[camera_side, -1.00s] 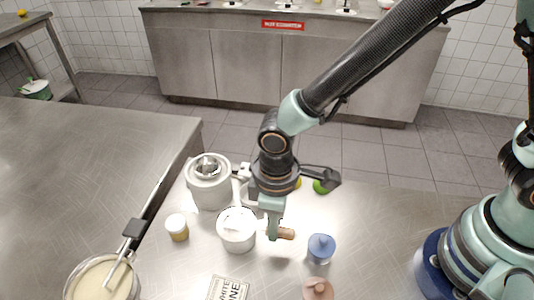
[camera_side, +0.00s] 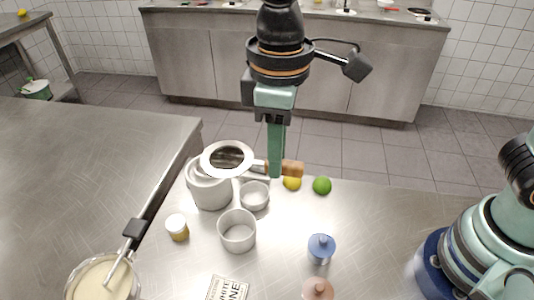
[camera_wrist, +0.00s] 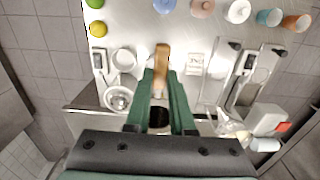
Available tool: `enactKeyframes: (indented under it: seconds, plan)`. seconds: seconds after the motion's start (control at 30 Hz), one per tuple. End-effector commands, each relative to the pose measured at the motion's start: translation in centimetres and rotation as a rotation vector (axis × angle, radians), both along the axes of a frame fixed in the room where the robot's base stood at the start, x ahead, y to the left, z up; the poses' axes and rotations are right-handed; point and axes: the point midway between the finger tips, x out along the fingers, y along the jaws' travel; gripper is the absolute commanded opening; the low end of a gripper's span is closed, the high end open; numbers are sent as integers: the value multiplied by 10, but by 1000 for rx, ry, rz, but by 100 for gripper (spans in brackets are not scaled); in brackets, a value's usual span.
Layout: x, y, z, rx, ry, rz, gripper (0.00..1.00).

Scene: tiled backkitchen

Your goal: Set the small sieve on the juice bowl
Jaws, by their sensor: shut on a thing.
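My gripper (camera_side: 276,172) is shut on the wooden handle (camera_side: 293,169) of the small sieve and holds it up in the air. The sieve's metal ring (camera_side: 204,160) points left in the side view, above and partly in front of the grey pot. In the wrist view the handle (camera_wrist: 161,62) sticks out beyond my fingertips (camera_wrist: 160,78). A round grey bowl (camera_side: 237,234) stands on the steel table below the sieve, apart from it. A smaller grey bowl (camera_side: 255,198) stands behind it. I cannot tell which one is the juice bowl.
The grey pot (camera_side: 208,195) stands behind left. A lemon (camera_side: 292,183) and lime (camera_side: 322,185) lie behind right. A white-lidded jar (camera_side: 177,228), blue jar (camera_side: 321,247), pink jar (camera_side: 317,289) and label card (camera_side: 228,288) stand around. The table right of the blue jar is clear.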

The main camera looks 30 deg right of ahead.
Motion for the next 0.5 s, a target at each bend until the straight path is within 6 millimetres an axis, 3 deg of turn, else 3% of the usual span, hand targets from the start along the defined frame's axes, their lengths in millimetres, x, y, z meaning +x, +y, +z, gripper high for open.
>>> enactKeyframes:
  seconds: [0.13,0.27,0.37,0.5]
  plan:
    - [1,0,16,1,-1,-1,0]
    - [3,-5,7,-2,2,-20,0]
    - [7,-16,-18,-5,5,-54,0]
    - [9,-40,-69,-5,6,-119,0]
